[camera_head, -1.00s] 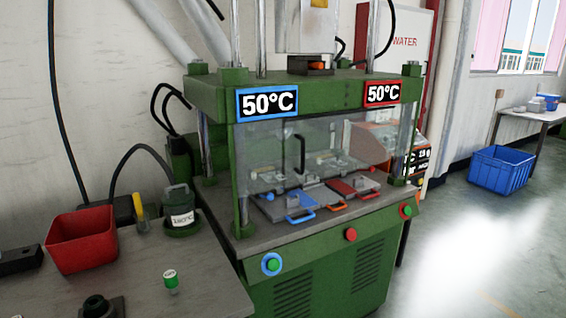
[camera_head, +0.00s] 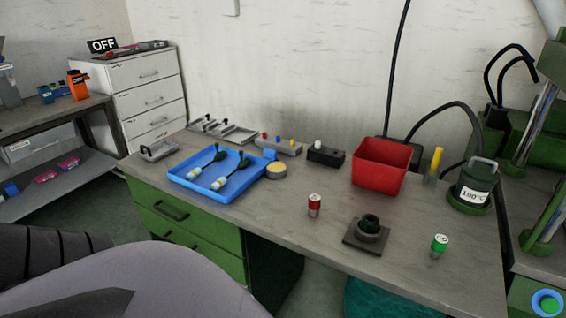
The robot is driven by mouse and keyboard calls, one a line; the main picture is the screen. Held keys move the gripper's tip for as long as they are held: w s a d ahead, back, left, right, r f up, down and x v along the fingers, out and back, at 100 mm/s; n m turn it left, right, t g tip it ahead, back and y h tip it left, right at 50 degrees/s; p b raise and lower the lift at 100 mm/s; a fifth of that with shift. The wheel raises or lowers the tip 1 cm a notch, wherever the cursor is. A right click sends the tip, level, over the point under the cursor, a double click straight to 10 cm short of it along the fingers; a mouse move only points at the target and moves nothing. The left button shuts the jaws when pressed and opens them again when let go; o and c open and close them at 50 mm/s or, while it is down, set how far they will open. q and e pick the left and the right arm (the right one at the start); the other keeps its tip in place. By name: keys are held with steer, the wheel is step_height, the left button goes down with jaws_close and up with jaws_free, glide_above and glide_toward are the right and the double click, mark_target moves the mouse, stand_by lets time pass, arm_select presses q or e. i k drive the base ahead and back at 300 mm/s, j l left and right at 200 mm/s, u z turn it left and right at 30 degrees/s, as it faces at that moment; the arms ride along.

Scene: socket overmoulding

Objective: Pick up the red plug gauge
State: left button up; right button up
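The red plug gauge (camera_head: 315,205) stands upright on the grey workbench, a small cylinder with a red upper part and a pale metal lower end. It stands right of the blue tray and left of a dark fixture block. A similar green-topped gauge (camera_head: 438,246) stands further right near the bench's front edge. Neither of my grippers shows in the view.
The workbench (camera_head: 230,228) also bears a blue tray (camera_head: 178,178) with two dark-headed parts, a dark square fixture (camera_head: 368,236), a red bin (camera_head: 380,167) and a 180°C pot (camera_head: 475,187). Bench surface around the red gauge is clear. A green press stands at right.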

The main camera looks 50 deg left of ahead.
mark_target(314, 203)
steer(key=u, duration=1.35)
